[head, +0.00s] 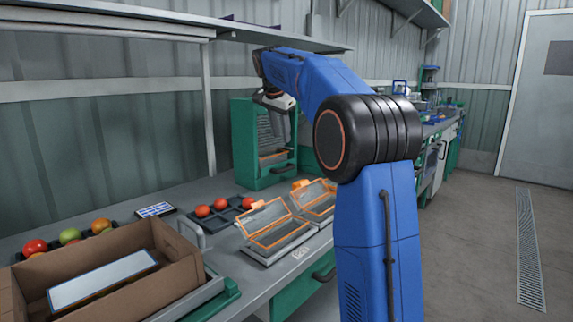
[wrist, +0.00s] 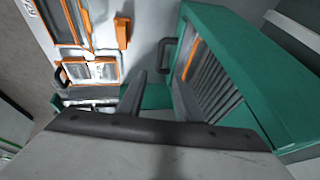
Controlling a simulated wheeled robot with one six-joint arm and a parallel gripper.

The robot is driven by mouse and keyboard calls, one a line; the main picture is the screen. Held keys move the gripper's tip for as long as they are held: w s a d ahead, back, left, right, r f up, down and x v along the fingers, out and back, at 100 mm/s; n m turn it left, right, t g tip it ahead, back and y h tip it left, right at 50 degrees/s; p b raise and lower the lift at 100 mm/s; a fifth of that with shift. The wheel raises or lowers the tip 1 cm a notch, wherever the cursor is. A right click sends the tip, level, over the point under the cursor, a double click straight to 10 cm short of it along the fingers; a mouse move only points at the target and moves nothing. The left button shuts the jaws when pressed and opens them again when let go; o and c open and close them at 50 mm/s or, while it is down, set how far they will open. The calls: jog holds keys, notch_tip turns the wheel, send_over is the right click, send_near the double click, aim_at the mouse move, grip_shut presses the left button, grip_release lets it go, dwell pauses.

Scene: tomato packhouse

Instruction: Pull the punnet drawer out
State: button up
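The green punnet dispenser (head: 243,150) stands at the back of the bench, with ribbed grey, orange-edged punnets stacked inside. In the wrist view the green housing (wrist: 225,60) fills the right side, and a dark bar handle (wrist: 165,50) shows at its opening, seemingly on the drawer. The drawer looks closed, though its front is partly hidden. My gripper (wrist: 160,77) is open and empty. Its two dark fingers are apart, with the handle beyond their tips and no contact visible. In the head view my gripper (head: 283,122) is in front of the dispenser, its fingers hard to make out.
Two open clear punnets with orange rims (head: 272,236) lie on the bench before the dispenser. A dark tray with tomatoes (head: 220,214) and a cardboard box (head: 175,270) are further left. A green bench drawer with a dark handle (head: 324,273) is below. Floor at right is clear.

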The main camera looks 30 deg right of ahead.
aim_at(287, 168)
jog(key=x, duration=1.5)
jog(key=shift+s+a, duration=0.1)
jog(key=shift+a, duration=0.05)
grip_shut()
jog(key=shift+s, duration=0.1)
